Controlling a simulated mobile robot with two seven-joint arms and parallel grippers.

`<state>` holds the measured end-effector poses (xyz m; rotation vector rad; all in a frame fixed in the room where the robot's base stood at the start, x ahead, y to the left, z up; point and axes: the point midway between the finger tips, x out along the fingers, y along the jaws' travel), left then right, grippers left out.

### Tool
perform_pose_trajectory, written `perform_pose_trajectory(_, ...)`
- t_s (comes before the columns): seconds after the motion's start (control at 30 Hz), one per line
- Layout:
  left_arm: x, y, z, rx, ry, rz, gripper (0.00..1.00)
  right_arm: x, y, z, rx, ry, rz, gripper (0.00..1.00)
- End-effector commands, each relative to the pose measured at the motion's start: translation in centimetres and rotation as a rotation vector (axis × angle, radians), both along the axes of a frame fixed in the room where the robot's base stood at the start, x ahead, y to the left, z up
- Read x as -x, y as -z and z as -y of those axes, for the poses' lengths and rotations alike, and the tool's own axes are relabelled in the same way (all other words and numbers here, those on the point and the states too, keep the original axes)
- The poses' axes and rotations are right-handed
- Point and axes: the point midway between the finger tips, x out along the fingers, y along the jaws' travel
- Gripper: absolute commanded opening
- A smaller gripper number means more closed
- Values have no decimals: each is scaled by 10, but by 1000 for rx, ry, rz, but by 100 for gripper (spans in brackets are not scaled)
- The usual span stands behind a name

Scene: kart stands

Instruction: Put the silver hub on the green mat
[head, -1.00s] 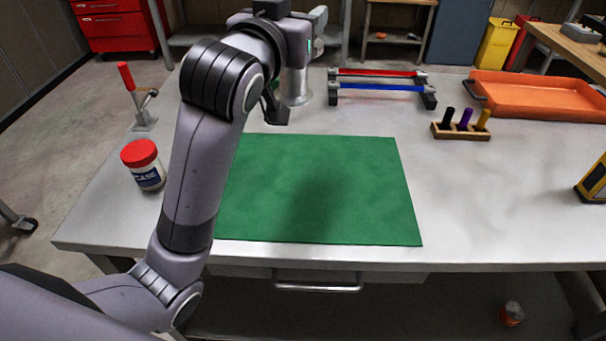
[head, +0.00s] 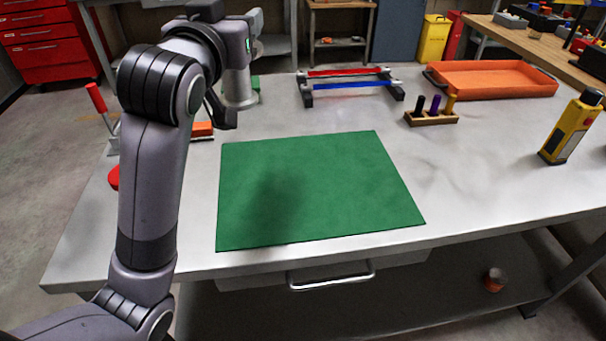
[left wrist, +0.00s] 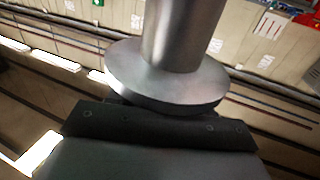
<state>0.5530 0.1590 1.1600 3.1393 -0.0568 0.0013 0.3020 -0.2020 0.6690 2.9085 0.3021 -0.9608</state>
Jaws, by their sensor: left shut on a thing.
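The silver hub (head: 238,90) is in my left gripper (head: 226,112), held in the air over the far left of the table, beyond the green mat's far edge. In the left wrist view the hub (left wrist: 165,82) shows as a wide round flange with a cylinder on it, against the dark gripper (left wrist: 155,122). The far finger is hidden there. The green mat (head: 330,190) lies flat and empty at the table's front middle, with a soft shadow on its left part. My right gripper is not in view.
A rack with red and blue bars (head: 350,86), a wooden holder with several pegs (head: 432,117) and an orange tray (head: 495,80) stand behind the mat. A yellow tool (head: 570,128) stands at right. A red-handled clamp (head: 97,98) is at left, partly behind my arm.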

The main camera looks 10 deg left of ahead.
Motion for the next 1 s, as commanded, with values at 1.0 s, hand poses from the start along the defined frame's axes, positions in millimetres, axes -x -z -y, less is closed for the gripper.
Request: perform_pose_trajectory(1.0,0,178,0,-3,-1,-1,0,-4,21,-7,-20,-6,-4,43)
